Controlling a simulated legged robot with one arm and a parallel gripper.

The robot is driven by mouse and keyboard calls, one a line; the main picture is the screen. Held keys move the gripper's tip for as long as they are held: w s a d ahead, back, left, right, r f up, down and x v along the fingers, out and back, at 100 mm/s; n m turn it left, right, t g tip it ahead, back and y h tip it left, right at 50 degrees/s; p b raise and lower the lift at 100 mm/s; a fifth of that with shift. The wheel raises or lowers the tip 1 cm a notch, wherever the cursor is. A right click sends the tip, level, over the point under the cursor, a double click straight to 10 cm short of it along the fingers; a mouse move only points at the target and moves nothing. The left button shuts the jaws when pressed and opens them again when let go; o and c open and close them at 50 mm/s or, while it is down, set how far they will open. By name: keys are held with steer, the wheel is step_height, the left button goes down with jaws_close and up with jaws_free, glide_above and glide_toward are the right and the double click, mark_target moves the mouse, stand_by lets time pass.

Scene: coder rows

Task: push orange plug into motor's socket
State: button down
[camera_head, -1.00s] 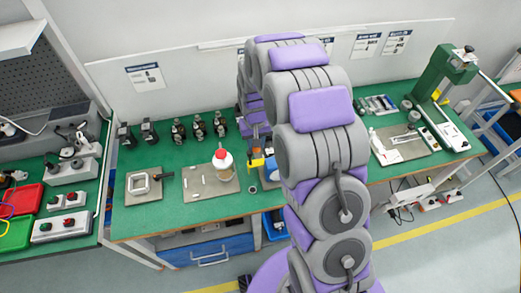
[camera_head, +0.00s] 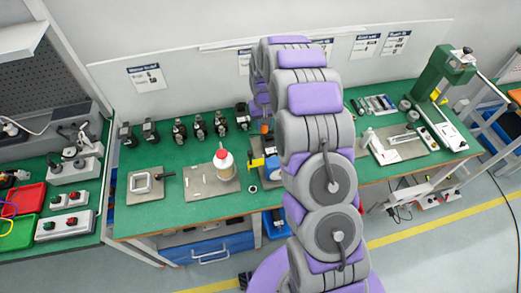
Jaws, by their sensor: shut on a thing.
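My arm rises through the middle of the view and bends down over the green bench. Its far end carries my gripper (camera_head: 264,119), small and partly hidden behind the arm links. It is shut on a small orange piece, which looks like the orange plug (camera_head: 265,128). The plug is above a station with a yellow part (camera_head: 257,162) and a blue part (camera_head: 271,164), which may be the motor with its socket. The socket itself cannot be made out. The plug appears apart from the station, but its height is hard to tell.
Several dark motors (camera_head: 200,127) stand in a row at the bench's back. A white bottle with a red cap (camera_head: 224,163) stands on a grey plate (camera_head: 198,184) left of the station. A green press (camera_head: 446,75) stands at the right end.

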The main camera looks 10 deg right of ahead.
steer(key=shift+w+d+p, duration=0.15)
steer(key=shift+w+d, duration=0.3)
steer(key=shift+w, duration=0.25)
steer(key=shift+w+d+p, duration=0.1)
steer(key=shift+w+d, duration=0.3)
steer(key=shift+w, duration=0.25)
steer(key=shift+w+d+p, duration=0.15)
steer(key=shift+w+d, duration=0.3)
steer(key=shift+w, duration=0.25)
steer(key=shift+f, duration=0.2)
steer(key=shift+d+f+n, duration=0.2)
steer(key=shift+f+n, duration=0.1)
steer(key=shift+f, duration=0.65)
steer(key=shift+f, duration=0.1)
steer(key=shift+f, duration=1.2)
steer(key=shift+f, duration=1.2)
